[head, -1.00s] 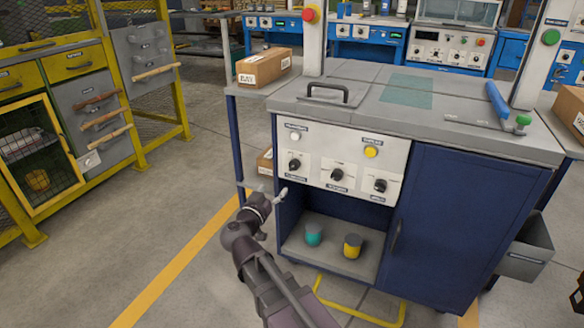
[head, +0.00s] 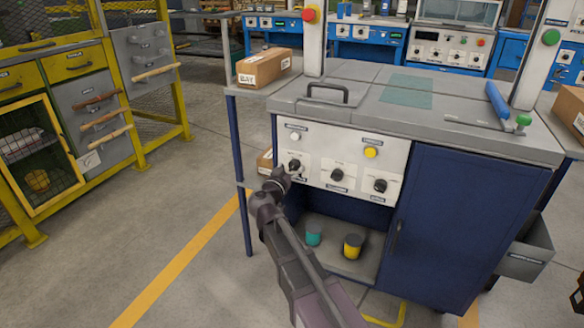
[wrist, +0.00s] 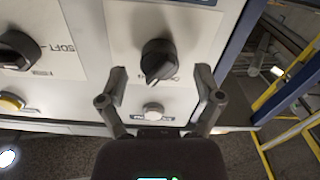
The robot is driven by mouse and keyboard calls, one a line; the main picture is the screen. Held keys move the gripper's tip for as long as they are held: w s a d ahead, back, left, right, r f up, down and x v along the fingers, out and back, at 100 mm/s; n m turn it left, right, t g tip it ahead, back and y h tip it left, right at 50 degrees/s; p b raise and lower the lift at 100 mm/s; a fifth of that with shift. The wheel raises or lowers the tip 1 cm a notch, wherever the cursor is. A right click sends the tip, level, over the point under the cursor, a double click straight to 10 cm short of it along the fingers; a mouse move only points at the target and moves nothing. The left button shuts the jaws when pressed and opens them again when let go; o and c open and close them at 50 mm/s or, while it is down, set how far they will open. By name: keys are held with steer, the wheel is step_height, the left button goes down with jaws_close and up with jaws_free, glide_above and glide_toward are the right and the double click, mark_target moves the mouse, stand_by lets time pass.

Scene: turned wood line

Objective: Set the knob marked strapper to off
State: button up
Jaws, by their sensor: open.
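A white control panel (head: 318,184) on the blue bench carries three black knobs. The left knob (head: 294,165) is partly covered by my gripper (head: 284,172); the middle knob (head: 337,175) and right knob (head: 380,186) are clear. Their labels are too small to read, so I cannot tell which is marked strapper. In the wrist view the left knob (wrist: 158,60) sits between the fingertips of my open gripper (wrist: 160,76), which seem not to touch it. Its pointer points down and slightly left there. The middle knob (wrist: 18,50), beside the word SOFT, is at left.
A white button (wrist: 153,111) lies close to the left knob, near the fingers. A yellow button (head: 370,152) is higher on the panel. Below is an open shelf with a teal cup (head: 313,235) and a yellow cup (head: 353,245). A carton (head: 264,67) stands at left.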

steer(key=shift+w+d, duration=0.2)
steer(key=shift+w, duration=0.35)
steer(key=c, duration=1.2)
steer(key=shift+o, duration=0.2)
steer(key=shift+a, duration=0.1)
